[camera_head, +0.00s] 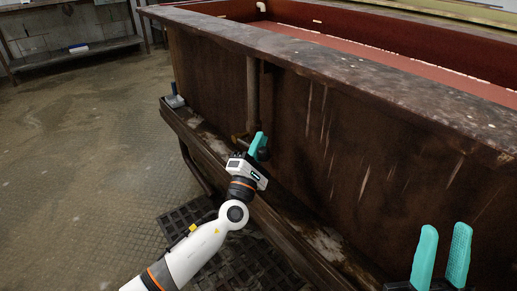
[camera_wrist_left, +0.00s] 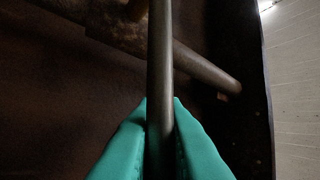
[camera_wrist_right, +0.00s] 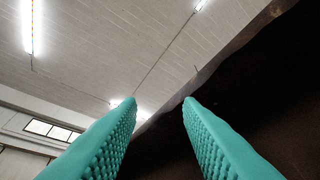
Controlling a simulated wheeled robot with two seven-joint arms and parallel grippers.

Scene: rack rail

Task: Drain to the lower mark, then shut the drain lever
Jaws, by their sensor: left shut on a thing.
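A large brown tank (camera_head: 290,130) with a dark rim stands at the right, its inside red. I cannot clearly make out a level mark. My left gripper (camera_head: 258,143) is at the tank's side wall, near the foot of a vertical pipe (camera_head: 252,90). In the left wrist view, its teal fingers (camera_wrist_left: 161,108) are shut on a grey metal rod (camera_wrist_left: 160,50), which looks like the drain lever. The fingers and arm mostly hide this rod in the head view. My right gripper (camera_head: 442,258) is open and empty at the lower right; its parted fingers also show in the right wrist view (camera_wrist_right: 160,105).
A ledge (camera_head: 310,238) runs along the tank's foot, with a small grey-blue object (camera_head: 174,98) at its far end. A dark floor grate (camera_head: 190,218) lies below my left arm. A bench (camera_head: 80,55) stands at the back left; the floor between is clear.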

